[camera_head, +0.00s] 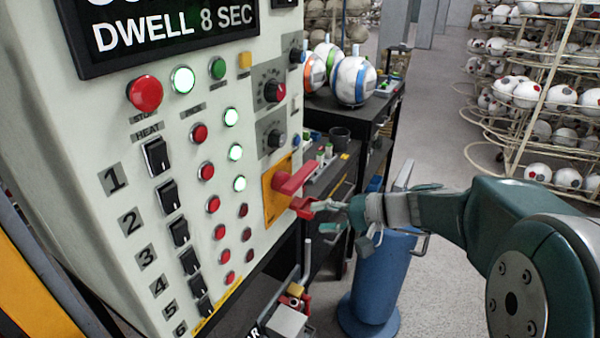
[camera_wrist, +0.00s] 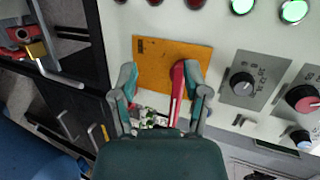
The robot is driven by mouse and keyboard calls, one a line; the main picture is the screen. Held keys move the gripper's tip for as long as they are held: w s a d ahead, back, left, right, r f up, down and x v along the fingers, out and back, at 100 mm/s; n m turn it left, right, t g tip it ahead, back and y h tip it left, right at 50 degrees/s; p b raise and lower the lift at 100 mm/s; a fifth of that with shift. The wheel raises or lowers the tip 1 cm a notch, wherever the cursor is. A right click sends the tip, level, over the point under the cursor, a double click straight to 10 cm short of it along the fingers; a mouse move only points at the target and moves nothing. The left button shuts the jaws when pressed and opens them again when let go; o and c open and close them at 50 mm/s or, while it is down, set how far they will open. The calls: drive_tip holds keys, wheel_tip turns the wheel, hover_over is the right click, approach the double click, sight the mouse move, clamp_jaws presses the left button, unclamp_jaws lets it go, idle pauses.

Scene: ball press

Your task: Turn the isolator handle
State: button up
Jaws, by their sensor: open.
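The isolator handle (camera_head: 294,178) is a red lever on a yellow-orange plate (camera_head: 272,197) on the control panel's lower right, slanting up to the right in the head view. My gripper (camera_head: 328,205) is just below and right of it. In the wrist view, my gripper (camera_wrist: 160,74) is open, one finger on either side. The handle (camera_wrist: 177,88) lies between the fingers, close beside the right one; I cannot tell whether they touch. The plate (camera_wrist: 155,62) shows behind and above the fingers.
A blue cylinder (camera_head: 375,285) stands on the floor below my arm. A black cart with balls (camera_head: 352,80) is behind. Ball racks (camera_head: 540,93) stand at right, with bare floor between.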

sight(308, 178)
drive_tip(key=w+d+m+t+y, duration=0.25)
drive_tip(key=w+d+t, duration=0.3)
drive_tip(key=w, duration=0.35)
drive_tip(key=shift+g, duration=0.25)
drive_tip(key=x, duration=1)
drive_tip(key=shift+w+a+f, duration=0.15)
drive_tip(key=shift+w+f, duration=0.15)
drive_tip(key=shift+f, duration=0.05)
clamp_jaws()
